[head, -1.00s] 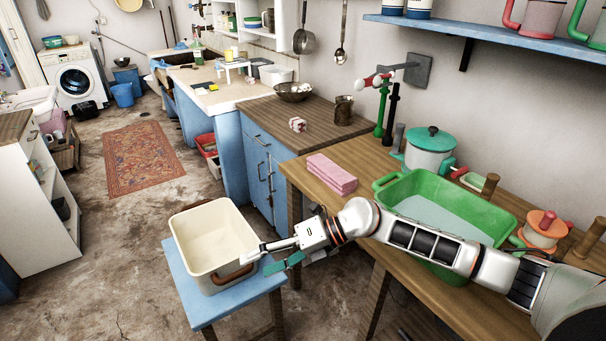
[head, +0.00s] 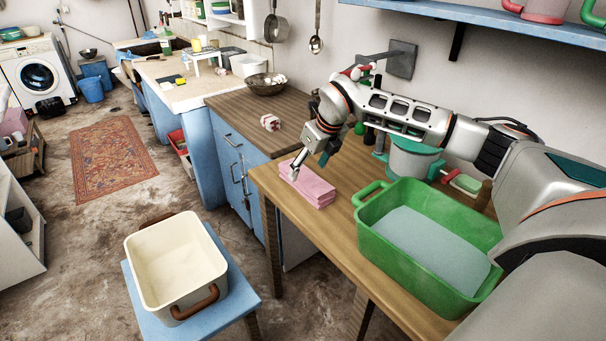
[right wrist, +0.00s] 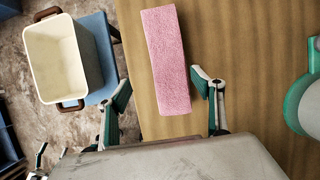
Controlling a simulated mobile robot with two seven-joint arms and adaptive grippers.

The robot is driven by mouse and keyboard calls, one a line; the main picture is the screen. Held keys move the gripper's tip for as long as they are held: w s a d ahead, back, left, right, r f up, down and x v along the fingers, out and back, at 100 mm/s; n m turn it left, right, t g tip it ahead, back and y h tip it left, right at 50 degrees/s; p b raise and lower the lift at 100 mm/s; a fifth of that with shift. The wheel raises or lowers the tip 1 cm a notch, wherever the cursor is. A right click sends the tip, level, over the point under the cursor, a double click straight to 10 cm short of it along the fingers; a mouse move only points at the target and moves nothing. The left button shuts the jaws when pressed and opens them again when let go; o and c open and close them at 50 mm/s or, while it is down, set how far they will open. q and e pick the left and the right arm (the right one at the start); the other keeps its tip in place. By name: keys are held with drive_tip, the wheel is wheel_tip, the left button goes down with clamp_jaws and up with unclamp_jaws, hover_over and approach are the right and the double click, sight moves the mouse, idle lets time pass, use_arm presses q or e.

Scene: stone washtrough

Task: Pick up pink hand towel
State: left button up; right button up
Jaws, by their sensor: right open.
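The pink hand towel (head: 314,193) lies folded in a thick flat block on the wooden table, near its left edge. My right gripper (head: 309,166) is just above the towel's far end in the head view, pointing down, with its fingers apart. In the right wrist view the towel (right wrist: 167,55) reaches between the two open fingers (right wrist: 160,92), closer to the right finger; nothing is held. Contact between fingers and towel cannot be made out. Small pale parts at the lower left of the right wrist view may be my left gripper (right wrist: 48,156).
A green basin (head: 372,240) with water stands right of the towel. A cream tub (head: 178,265) sits on a blue stool (head: 240,297) left of the table. A wall shelf (head: 480,17) hangs above.

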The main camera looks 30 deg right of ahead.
sight(306, 175)
drive_tip(key=shift+w+d+r, duration=0.2)
drive_tip(key=shift+w+d, duration=0.05)
drive_tip(key=shift+d, duration=0.25)
drive_tip(key=shift+w+d+f, duration=0.1)
drive_tip(key=shift+x, duration=1.15)
drive_tip(key=x, duration=0.5)
drive_tip(key=shift+w+d+b, duration=0.15)
drive_tip(key=shift+d+b, duration=0.1)
drive_tip(key=shift+b, duration=0.15)
drive_tip(key=shift+c, duration=0.4)
drive_tip(key=c, duration=1.2)
